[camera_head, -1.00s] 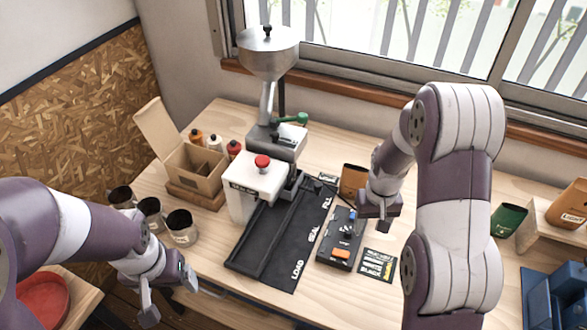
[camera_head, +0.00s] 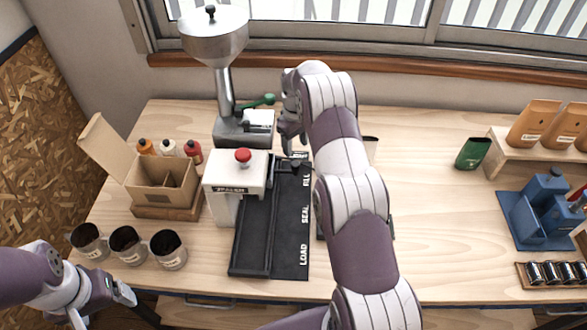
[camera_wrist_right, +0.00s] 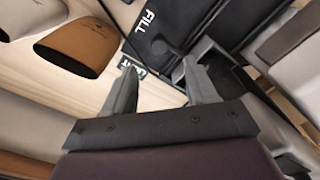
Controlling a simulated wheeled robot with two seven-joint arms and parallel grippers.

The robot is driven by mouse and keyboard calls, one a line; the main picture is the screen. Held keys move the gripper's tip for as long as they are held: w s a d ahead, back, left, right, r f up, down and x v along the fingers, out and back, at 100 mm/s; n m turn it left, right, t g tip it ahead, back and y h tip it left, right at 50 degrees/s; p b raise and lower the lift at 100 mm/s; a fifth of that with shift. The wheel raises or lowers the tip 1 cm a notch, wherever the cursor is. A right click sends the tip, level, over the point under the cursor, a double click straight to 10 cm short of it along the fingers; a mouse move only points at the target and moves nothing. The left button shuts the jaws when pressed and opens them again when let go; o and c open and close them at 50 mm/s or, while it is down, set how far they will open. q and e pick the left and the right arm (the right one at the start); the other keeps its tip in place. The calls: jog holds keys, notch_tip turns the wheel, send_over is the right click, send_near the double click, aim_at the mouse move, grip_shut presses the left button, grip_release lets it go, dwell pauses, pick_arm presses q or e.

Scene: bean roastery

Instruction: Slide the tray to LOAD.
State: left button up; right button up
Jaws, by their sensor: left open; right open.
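The black slide track (camera_head: 252,235) runs front to back on the table, with LOAD printed at the near end, SEAL midway and FILL at the far end. A dark piece that may be the tray (camera_head: 295,170) shows at the FILL end, partly hidden; I cannot clearly tell its outline. My right gripper (camera_head: 293,140) is open above the FILL end, beside the green lever. In the right wrist view its open fingers (camera_wrist_right: 159,65) point toward the track near the FILL label, with nothing clearly between them. My left gripper (camera_head: 103,308) is open and empty at the table's front left.
The white press with a red button (camera_head: 243,156) and the metal hopper (camera_head: 214,40) stand left of my right gripper. Several metal cups (camera_head: 127,245) and an open carton (camera_head: 160,182) are on the left. My right forearm hides the area right of the track.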

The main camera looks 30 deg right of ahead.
aim_at(296, 163)
jog(key=f, duration=0.3)
jog(key=shift+w+a+b, duration=0.2)
jog(key=shift+b, duration=0.1)
jog(key=f, duration=0.1)
jog(key=f+p, duration=0.2)
jog(key=f, duration=0.1)
jog(key=shift+s+d+f, duration=0.1)
jog(key=shift+s+d, duration=0.15)
jog(key=shift+d, duration=0.05)
jog(key=shift+f, duration=0.3)
pick_arm(q)
jog(key=shift+w+f, duration=0.1)
jog(key=shift+f, duration=0.15)
pick_arm(e)
jog(key=shift+w+a+f, duration=0.15)
jog(key=shift+f, duration=0.05)
jog(key=c, duration=0.7)
grip_shut()
